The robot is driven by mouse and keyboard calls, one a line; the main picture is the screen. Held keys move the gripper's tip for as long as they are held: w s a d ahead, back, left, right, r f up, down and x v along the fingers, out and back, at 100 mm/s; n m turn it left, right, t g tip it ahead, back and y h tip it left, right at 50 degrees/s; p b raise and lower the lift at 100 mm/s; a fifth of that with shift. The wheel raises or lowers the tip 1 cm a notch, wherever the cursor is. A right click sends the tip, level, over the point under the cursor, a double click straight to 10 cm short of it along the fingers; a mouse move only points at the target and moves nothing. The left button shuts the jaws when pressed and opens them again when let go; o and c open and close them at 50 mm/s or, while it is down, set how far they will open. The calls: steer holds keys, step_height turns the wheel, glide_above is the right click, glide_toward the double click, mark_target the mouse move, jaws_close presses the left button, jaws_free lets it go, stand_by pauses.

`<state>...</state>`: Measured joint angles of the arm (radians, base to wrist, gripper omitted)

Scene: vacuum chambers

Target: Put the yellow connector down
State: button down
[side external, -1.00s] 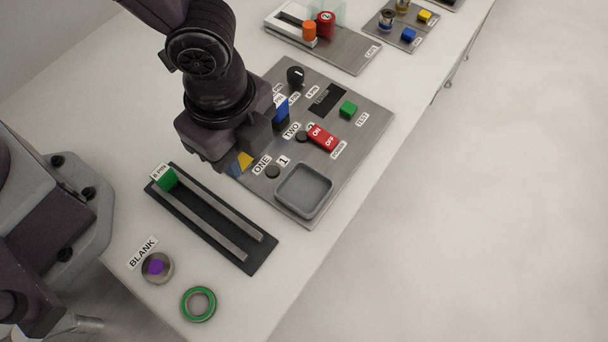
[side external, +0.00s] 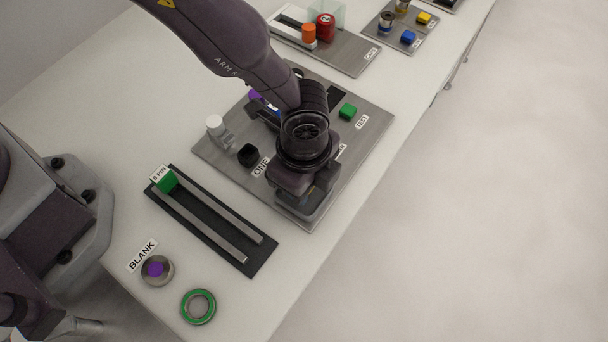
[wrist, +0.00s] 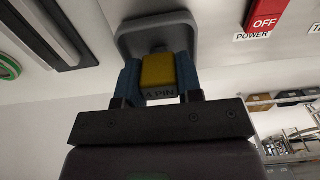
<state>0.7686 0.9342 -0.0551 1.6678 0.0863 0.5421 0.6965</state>
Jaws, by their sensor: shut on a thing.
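The yellow connector (wrist: 165,72), marked "4 PIN", is between the two blue fingers of my gripper (wrist: 160,80) in the wrist view. My gripper is shut on it. Beyond the connector in that view is the grey square tray (wrist: 127,42); I cannot tell whether the connector touches it.
A green test button (side external: 348,111) is right of my arm. The red power switch (wrist: 265,14) shows in the wrist view. A black rail holder with a green block (side external: 166,181), a purple blank (side external: 155,268) and a green ring (side external: 198,306) are on the table to the left.

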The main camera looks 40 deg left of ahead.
steer(key=c, duration=0.8)
jaws_free()
steer(key=shift+f, duration=0.1)
step_height(320, 180, up, 12)
steer(key=w+a+r+n+t, duration=0.1)
steer(key=w+a+r+n, duration=0.25)
steer(key=a+r, duration=0.55)
steer(key=s+a+r+n+t, duration=0.1)
steer(key=s+a+r+n, duration=0.3)
steer(key=a, duration=0.4)
steer(key=s+a+r+n+t, duration=0.2)
steer(key=a+r+n, duration=0.2)
steer(key=a+r, duration=0.25)
steer(key=s+a+n, duration=0.2)
steer(key=s+a+n+t, duration=0.1)
steer(key=s+a+n, duration=0.1)
steer(key=s+a, duration=0.1)
steer(key=s+a+n, duration=0.2)
steer(key=s+a, duration=0.1)
steer(key=shift+r+n+t, duration=0.25)
steer(key=shift+t, duration=0.05)
